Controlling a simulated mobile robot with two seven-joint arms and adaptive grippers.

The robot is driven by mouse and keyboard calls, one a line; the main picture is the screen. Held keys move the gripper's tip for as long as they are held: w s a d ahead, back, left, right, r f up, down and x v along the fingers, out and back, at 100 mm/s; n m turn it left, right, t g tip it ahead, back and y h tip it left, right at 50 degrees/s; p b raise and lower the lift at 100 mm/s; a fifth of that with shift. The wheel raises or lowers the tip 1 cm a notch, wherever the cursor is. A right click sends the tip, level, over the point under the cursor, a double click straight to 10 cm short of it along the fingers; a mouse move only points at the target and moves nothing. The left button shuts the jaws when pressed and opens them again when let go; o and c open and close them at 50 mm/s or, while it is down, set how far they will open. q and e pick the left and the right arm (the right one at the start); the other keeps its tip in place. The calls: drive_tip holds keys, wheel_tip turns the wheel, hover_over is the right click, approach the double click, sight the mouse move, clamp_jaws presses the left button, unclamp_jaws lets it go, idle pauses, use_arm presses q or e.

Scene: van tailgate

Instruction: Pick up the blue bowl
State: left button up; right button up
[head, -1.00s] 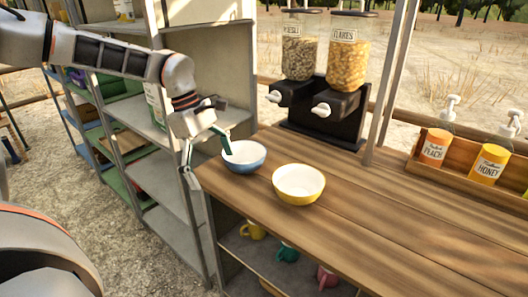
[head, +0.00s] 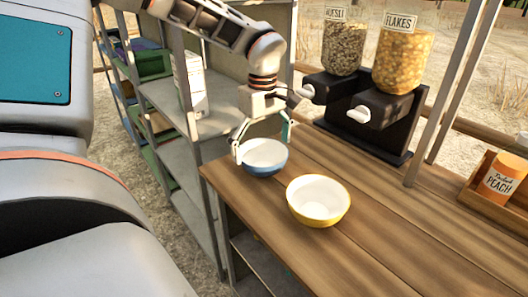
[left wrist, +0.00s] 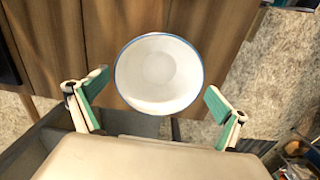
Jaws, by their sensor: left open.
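The blue bowl (head: 264,158), white inside with a blue outside, stands upright near the left end of the wooden counter (head: 400,225). In the left wrist view the bowl (left wrist: 159,74) shows from above with a thin blue rim. My left gripper (head: 262,145) is open above the bowl in the head view, one finger at its left side and one behind its right side. In the left wrist view the open fingers of my left gripper (left wrist: 155,101) flank the bowl's near part. I cannot tell whether they touch it. My right gripper is not in view.
A yellow bowl (head: 318,201) stands close to the right of the blue one. A black dispenser (head: 365,120) with muesli and flakes stands behind. A peach bottle (head: 502,176) sits at the right. Grey shelves (head: 190,125) stand to the left.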

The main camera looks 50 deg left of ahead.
use_arm(q)
wheel_tip(320, 180, down, 2)
drive_tip(key=shift+w+f, duration=0.1)
drive_tip(key=c, duration=0.9)
wheel_tip(320, 180, up, 20)
drive_tip(key=shift+r+p, duration=0.15)
drive_tip(key=shift+p, duration=0.9)
